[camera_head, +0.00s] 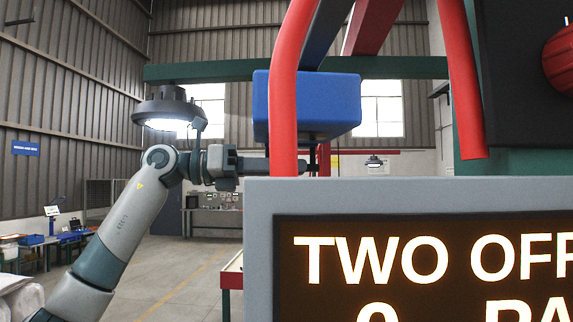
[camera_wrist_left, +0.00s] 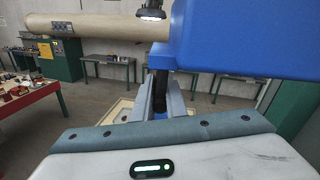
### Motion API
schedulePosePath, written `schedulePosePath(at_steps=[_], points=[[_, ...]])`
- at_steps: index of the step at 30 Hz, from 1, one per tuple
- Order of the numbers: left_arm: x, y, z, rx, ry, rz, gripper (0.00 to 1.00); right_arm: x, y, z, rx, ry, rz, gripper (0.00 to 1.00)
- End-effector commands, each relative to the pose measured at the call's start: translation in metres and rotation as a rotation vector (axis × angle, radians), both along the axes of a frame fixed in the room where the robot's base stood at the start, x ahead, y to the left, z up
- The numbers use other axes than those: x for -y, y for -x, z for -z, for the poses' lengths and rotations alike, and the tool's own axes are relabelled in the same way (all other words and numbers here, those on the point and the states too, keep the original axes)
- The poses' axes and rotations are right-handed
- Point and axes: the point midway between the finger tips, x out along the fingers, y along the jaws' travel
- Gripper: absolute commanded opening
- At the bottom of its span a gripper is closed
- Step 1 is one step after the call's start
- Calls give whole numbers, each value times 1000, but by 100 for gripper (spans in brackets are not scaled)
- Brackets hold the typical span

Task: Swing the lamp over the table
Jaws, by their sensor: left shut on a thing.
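A blue box-shaped housing (camera_head: 330,100) hangs below a green beam, and I cannot tell for sure that it is the lamp; it fills the upper right of the left wrist view (camera_wrist_left: 240,38). A dark upright grip (camera_wrist_left: 160,82) sticks down under it. My left gripper (camera_head: 313,163) reaches in from the left and is shut on this grip; its fingers also show in the left wrist view (camera_wrist_left: 160,100). Part of a table (camera_head: 232,278) with a red edge shows low in the head view, mostly hidden by a sign. My right gripper is out of view.
A large display sign (camera_head: 258,230) blocks the lower right. Red hoses (camera_head: 291,90) hang close in front of the blue housing. A lit round ceiling lamp (camera_head: 168,108) shows behind my left arm. A red table (camera_wrist_left: 28,103) with parts stands at left. Open floor lies behind my arm.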

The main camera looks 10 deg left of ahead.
Motion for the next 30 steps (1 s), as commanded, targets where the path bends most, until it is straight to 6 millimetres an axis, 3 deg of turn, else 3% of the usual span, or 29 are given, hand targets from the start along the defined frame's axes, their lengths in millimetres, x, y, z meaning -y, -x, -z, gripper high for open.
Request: schedulePosePath(at_steps=[12, 13, 15, 30], points=[[3, 0, -3, 0, 8, 10, 0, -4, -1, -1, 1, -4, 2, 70], [3, 0, -3, 0, 8, 10, 15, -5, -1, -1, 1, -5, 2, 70], [3, 0, -2, 0, 7, 10, 31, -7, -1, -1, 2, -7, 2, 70], [-5, 2, 1, -2, 4, 8, 31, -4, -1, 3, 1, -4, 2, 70]])
